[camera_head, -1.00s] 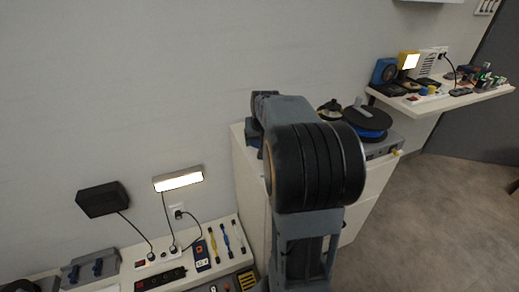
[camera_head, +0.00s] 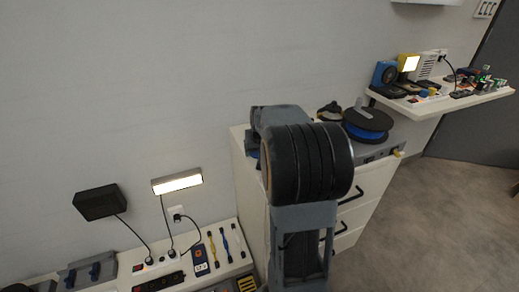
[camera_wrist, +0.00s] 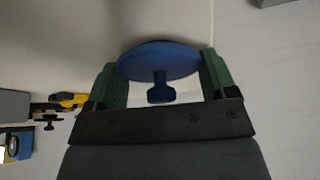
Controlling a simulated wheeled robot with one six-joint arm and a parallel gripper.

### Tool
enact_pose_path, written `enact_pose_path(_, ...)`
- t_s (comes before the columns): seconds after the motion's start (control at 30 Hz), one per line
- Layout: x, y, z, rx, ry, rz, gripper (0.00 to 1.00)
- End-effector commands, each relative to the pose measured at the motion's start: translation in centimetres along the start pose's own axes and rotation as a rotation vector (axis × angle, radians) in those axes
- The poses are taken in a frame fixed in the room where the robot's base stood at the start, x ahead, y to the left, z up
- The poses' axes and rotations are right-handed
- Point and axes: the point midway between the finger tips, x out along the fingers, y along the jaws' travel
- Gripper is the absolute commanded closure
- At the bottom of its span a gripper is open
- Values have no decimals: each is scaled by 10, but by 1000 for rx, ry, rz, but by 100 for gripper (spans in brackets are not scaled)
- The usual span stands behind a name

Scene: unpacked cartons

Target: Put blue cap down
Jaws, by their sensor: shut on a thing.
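The blue cap (camera_wrist: 158,60) is a round blue disc with a short stem and knob, seen in the wrist view. My gripper (camera_wrist: 161,72) is shut on it, with one green finger at each side of the disc's rim. A pale surface lies behind the cap; I cannot tell whether the cap touches it. In the head view my arm's dark, ribbed joint stands in front of the white drawer cabinet (camera_head: 352,214), and the gripper and cap are hidden.
A black and blue spool (camera_head: 367,124) stands on the cabinet top. A wall shelf (camera_head: 440,103) at the right holds many small items. Open floor lies at the right.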

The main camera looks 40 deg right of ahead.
Motion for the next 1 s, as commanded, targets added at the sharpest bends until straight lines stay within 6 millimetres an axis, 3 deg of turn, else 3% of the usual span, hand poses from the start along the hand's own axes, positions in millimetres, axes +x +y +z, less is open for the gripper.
enact_pose_path(0.23, 10, 0, 6, 0, -7, 0, 44)
enact_pose_path(0.27, 10, 0, 6, 0, -8, 0, 19)
enact_pose_path(0.47, 12, -1, 8, -1, -15, -2, 0)
enact_pose_path(0.77, 11, -5, 7, -5, -16, -6, 0)
enact_pose_path(1.0, -22, -3, 0, -2, -9, -5, 0)
